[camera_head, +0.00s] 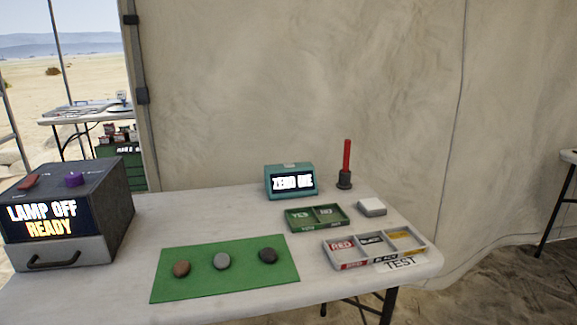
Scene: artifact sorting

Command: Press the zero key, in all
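A teal box (269,183) stands upright near the back of the table, right of centre. Its display (292,183) shows "ZERO" and a short second word that I cannot read surely. A small pale patch (289,165) is on its top; it may be a key, but it is too small to tell. My gripper is not in view, and nothing covers the teal box.
The table (190,217) holds a green mat (200,254) with three stones. Right are a green two-part tray (313,229), a grey tray (377,263), a white block (372,207) and a red rod (347,156). A dark lamp box (108,215) stands left.

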